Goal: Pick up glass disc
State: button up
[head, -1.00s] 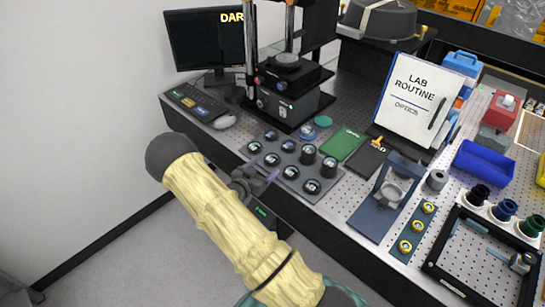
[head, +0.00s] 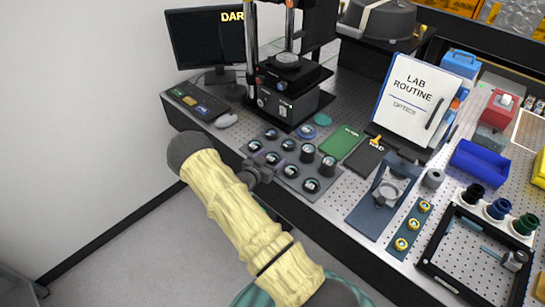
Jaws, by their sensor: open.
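A grey tray (head: 271,145) near the bench's front edge holds several dark round mounts with glassy tops, one of them at its front right (head: 311,185). A pale, clear-looking disc (head: 387,193) sits in a blue stand to the right. I cannot tell for sure which piece is the glass disc. My gripper (head: 274,164) is open at the tray's front left, close to the mounts, and partly covers that part of the tray. Its fingertips are small and dark against the tray, and I see nothing held between them.
A black instrument (head: 287,98) stands behind the tray. A green notebook (head: 341,142), a dark pad (head: 370,157) and a strip with yellow rings (head: 411,226) lie to the right.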

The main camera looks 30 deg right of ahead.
aim_at(270, 159)
dwell(0.3)
jog(key=c, duration=1.1)
notch_tip(270, 159, up, 10)
jog(key=b, duration=0.2)
jog(key=shift+b, duration=0.3)
